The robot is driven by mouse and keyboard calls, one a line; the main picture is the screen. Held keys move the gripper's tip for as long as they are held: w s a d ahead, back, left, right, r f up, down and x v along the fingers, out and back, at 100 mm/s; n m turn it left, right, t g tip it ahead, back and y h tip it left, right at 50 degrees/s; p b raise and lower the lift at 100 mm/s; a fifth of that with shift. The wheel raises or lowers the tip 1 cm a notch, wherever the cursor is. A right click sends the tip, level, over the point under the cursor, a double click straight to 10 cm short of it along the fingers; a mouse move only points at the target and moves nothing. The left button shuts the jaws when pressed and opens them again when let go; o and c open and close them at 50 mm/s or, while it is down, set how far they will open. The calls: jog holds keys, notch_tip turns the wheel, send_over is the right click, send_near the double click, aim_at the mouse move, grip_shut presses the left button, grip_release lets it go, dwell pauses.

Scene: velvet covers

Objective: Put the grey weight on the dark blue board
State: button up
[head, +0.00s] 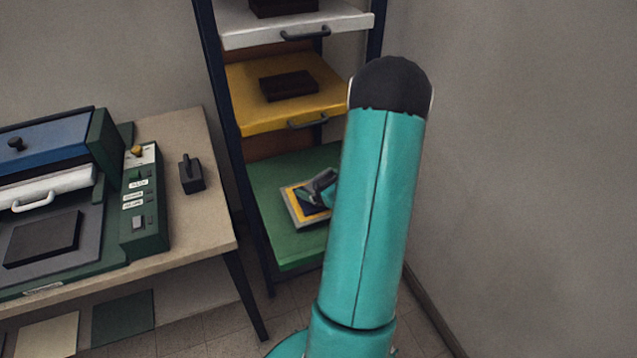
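A dark grey weight (191,177) with an upright handle stands on the right part of the beige table, beside the green control box. On the green shelf lies a small stack with a grey edge, a yellow layer and a dark blue piece (311,209) that looks like the dark blue board. My gripper (318,190) seems to be the grey and teal part over this stack, well to the right of the weight. My own teal arm covers part of it and the stack's right side. I cannot tell whether the fingers are open or whether they touch the stack.
The beige table (214,222) carries a press (50,150) with a dark block on its bed. The rack has a white shelf (345,25), a yellow shelf (255,118) and a green shelf (285,250); dark blocks lie on the upper two. A bare wall stands at right.

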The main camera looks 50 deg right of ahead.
jog(key=shift+r, duration=0.2)
jog(key=v, duration=1.2)
jog(key=w+a+r+n+g+y, duration=0.2)
jog(key=w+a+r+n+y, duration=0.15)
jog(key=a+n, duration=0.4)
jog(key=w+a+r+n+g+y, duration=0.25)
jog(key=a+r+n, duration=0.2)
jog(key=a, duration=0.55)
jog(key=w+a+r+n+g+y, duration=0.25)
jog(key=a+n, duration=0.35)
jog(key=a, duration=0.3)
jog(key=s+a+r+n+h, duration=0.3)
jog(key=a+r+n, duration=0.2)
jog(key=n, duration=0.4)
jog(key=s+a+r+n+h, duration=0.3)
jog(key=a+r+n, duration=0.2)
jog(key=a+n, duration=0.3)
jog(key=n, duration=0.2)
jog(key=shift+n+g+h, duration=0.3)
jog(key=shift+h, duration=0.05)
